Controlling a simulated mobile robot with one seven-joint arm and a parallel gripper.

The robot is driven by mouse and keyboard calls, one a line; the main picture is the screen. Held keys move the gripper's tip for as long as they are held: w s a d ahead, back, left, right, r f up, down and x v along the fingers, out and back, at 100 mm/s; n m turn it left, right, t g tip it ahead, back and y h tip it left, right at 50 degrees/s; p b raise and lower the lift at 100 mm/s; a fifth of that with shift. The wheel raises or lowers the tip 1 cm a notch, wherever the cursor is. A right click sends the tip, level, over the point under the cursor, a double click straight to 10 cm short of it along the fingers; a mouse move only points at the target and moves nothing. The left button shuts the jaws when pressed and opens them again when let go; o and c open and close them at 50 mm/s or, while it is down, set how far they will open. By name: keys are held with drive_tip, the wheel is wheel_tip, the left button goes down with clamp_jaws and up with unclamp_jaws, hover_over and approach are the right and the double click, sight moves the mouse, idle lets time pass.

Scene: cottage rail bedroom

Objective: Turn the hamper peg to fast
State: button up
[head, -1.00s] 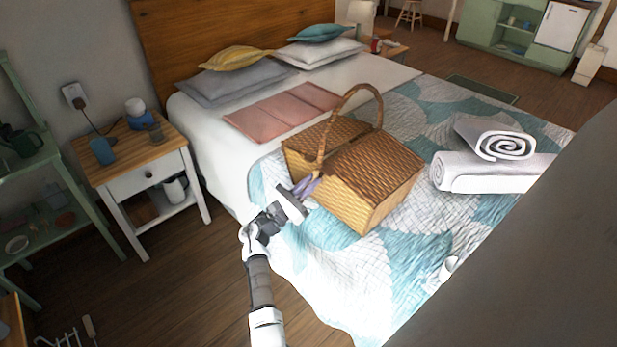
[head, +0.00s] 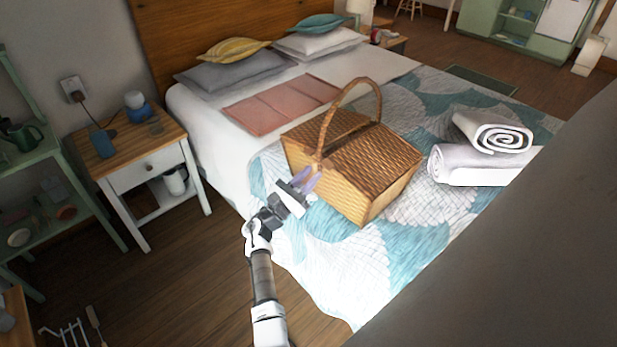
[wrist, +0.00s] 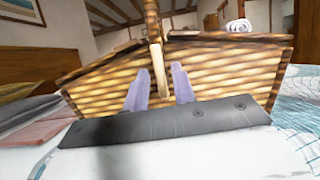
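The wicker hamper (head: 365,185) stands on the bed, its lid down and its arched handle (head: 350,90) upright. In the wrist view the hamper's woven side (wrist: 230,75) fills the middle. The pale wooden peg (wrist: 158,72) hangs near-vertical on that side, below the handle's foot. My gripper (head: 314,178) is at the hamper's near left side. Its two purple fingers (wrist: 160,82) are apart, one on each side of the peg in the picture, with gaps showing. I cannot tell whether the fingertips reach the peg's depth.
Rolled white towels (head: 480,165) lie on the quilt right of the hamper. A folded pink cloth (head: 280,105) and pillows (head: 235,75) lie behind it. A nightstand (head: 140,150) stands left of the bed, with open floor (head: 190,270) in front.

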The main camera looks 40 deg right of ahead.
drive_tip(key=shift+o, duration=0.4)
drive_tip(key=shift+a+f, duration=0.25)
drive_tip(key=shift+a, duration=0.05)
drive_tip(key=b+v, duration=0.4)
drive_tip(key=v, duration=0.9)
drive_tip(key=shift+r, duration=0.2)
drive_tip(key=shift+w+a, duration=0.1)
drive_tip(key=shift+a, duration=0.05)
